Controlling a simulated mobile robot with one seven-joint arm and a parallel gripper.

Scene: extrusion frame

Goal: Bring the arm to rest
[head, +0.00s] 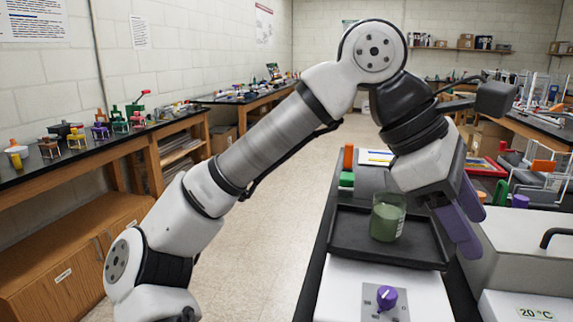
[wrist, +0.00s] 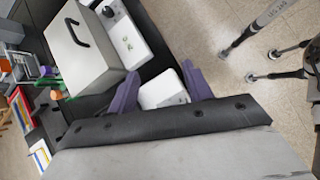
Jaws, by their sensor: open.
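My arm is raised and bent in the head view, with its elbow joint high and its wrist angled down on the right. My gripper (head: 474,232) has purple fingers pointing down, beside the black tray on its right side. The fingers are apart in the wrist view (wrist: 160,72), with nothing held between them. A white surface shows behind the gap, and I cannot tell which device it belongs to.
A glass of green liquid (head: 387,220) stands upright on the black tray (head: 352,253), close left of my gripper. A white device with a purple knob (head: 340,290) is in front. A lidded grey-white box (head: 525,240) stands right. Open floor (head: 270,225) lies left.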

